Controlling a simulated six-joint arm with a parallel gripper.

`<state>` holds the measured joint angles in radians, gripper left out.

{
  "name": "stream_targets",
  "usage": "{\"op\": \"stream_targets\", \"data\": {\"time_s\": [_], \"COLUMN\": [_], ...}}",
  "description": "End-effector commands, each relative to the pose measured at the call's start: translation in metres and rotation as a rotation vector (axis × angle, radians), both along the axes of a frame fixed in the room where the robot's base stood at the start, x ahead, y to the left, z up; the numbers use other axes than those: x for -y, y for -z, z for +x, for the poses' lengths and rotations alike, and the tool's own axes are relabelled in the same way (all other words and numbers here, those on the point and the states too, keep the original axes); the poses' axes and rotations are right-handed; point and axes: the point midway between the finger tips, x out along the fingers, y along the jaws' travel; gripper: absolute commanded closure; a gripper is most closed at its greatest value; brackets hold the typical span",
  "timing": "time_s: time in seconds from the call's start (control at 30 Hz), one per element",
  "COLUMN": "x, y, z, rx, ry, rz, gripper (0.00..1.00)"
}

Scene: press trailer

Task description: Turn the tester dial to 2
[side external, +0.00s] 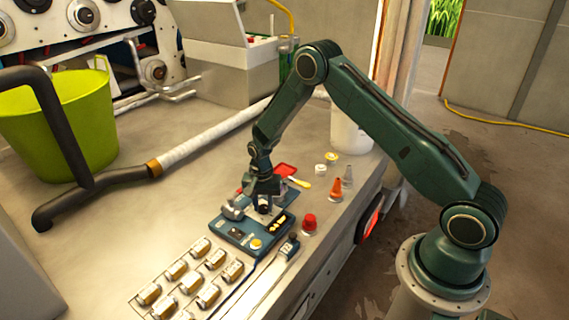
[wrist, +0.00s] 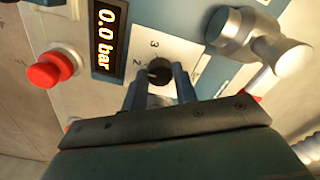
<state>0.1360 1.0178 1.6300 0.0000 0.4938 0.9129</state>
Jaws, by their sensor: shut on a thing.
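The tester (side external: 232,246) is a blue panel on the bench in the side view. Its black round dial (wrist: 159,69) shows in the wrist view on a white plate printed with 2 and 3. My gripper (wrist: 163,82) is shut on the dial, one finger on each side, and partly covers the plate. In the side view my gripper (side external: 263,198) points down over the tester's far part. A small light mark shows on the dial's left side, towards the 2; its exact setting is hard to tell. The display (wrist: 108,38) reads 0.0 bar.
A red button (wrist: 50,69) stands left of the display, and a metal valve fitting (wrist: 258,40) to the dial's right. Several yellow-and-silver fittings (side external: 177,270) lie in front of the tester. A red knob (side external: 309,223) and an orange cone (side external: 336,187) stand to its right.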

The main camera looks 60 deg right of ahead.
Motion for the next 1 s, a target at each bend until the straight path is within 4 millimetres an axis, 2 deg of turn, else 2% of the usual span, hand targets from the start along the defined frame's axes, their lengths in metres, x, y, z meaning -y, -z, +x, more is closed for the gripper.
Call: {"op": "stream_targets", "data": {"time_s": [0.27, 0.3, 0.4, 0.77, 1.0], "x": [0.0, 0.0, 0.0, 0.0, 0.0], "y": [0.0, 0.0, 0.0, -0.002, -0.016], "z": [0.0, 0.0, 0.0, 0.0, 0.001], "rx": [0.0, 0.0, 0.0, 0.0, 0.001], "ry": [0.0, -0.001, -0.001, -0.002, -0.002], "rz": [0.0, 0.0, 0.0, 0.0, 0.0], "gripper": [0.94, 0.66, 0.5, 0.5, 0.5]}}
